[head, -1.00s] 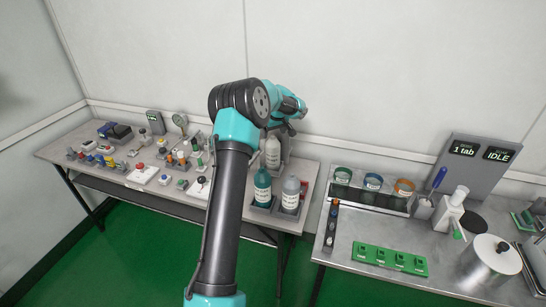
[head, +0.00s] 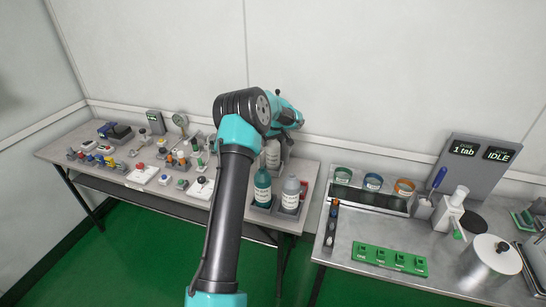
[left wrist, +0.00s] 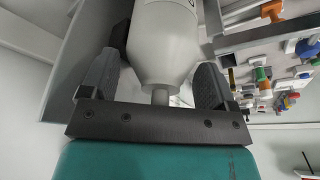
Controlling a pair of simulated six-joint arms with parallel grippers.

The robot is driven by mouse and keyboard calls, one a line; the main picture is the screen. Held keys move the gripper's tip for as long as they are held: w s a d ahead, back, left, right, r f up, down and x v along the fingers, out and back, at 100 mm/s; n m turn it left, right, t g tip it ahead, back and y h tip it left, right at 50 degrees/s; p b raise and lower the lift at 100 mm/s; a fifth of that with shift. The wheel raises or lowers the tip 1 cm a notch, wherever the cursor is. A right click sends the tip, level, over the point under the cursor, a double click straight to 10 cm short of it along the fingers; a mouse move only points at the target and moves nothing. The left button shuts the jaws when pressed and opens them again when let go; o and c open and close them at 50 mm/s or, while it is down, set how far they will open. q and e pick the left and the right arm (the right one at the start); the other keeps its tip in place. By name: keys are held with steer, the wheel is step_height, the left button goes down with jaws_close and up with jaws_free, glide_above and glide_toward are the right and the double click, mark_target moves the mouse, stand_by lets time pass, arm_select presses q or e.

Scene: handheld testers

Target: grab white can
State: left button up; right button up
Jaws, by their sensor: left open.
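The white can (left wrist: 165,40) is a pale grey-white, bottle-shaped container with a tapered shoulder and narrow neck. In the left wrist view it lies between the two fingers of my left gripper (left wrist: 157,80), with gaps on both sides. The fingers are open and its neck points toward the gripper's palm. In the head view the can (head: 273,155) stands at the back of the left table, partly hidden by my left gripper (head: 279,139). My right gripper is not in view.
A teal bottle (head: 263,188) and a grey bottle (head: 291,192) stand in front of the can. Switches and small parts crowd the left table (head: 110,177). The right table (head: 345,262) holds a green board (head: 390,260), tape rolls and a lidded pot (head: 490,262).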

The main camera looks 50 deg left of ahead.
arm_select(q)
steer(key=shift+c, duration=0.4)
steer(key=c, duration=1)
steer(key=shift+c, duration=0.2)
steer(key=shift+r, duration=0.5)
steer(key=v, duration=0.2)
steer(key=shift+w+d+r, duration=0.1)
steer(key=shift+w+r, duration=0.15)
steer(key=shift+r, duration=0.1)
steer(key=w+d, duration=0.4)
steer(key=d, duration=0.3)
steer(key=w+d, duration=0.4)
steer(key=d, duration=0.4)
steer(key=shift+w, duration=0.25)
